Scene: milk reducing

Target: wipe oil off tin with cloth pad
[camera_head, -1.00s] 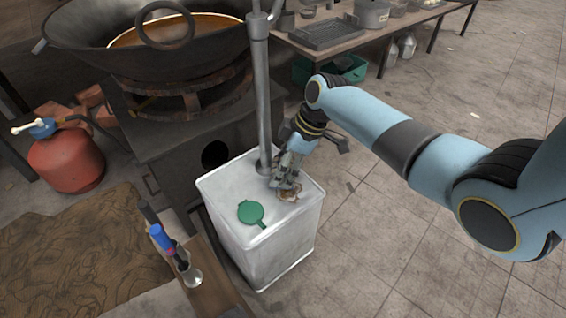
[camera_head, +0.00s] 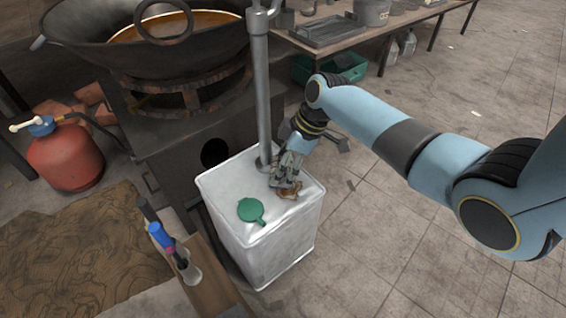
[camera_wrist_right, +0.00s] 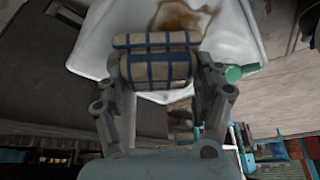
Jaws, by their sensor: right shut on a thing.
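The white square tin (camera_head: 262,245) stands on the floor, with a brown oil patch (camera_head: 291,191) on its top near the right corner. The patch also shows in the right wrist view (camera_wrist_right: 180,16), just beyond the pad. My right gripper (camera_head: 283,182) is low over the tin's top, beside the patch. In the right wrist view it is shut on a beige cloth pad with blue stripes (camera_wrist_right: 155,68). The gripper hides the pad in the head view, and I cannot tell whether the pad touches the tin. My left gripper is not in view.
A green cap (camera_head: 251,210) lies on the tin's top. A metal pipe (camera_head: 262,90) rises from its back. A large wok of oil (camera_head: 100,40) on a stove stands behind left. A narrow wooden stand with tools (camera_head: 214,285) is close at the left. Floor at right is clear.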

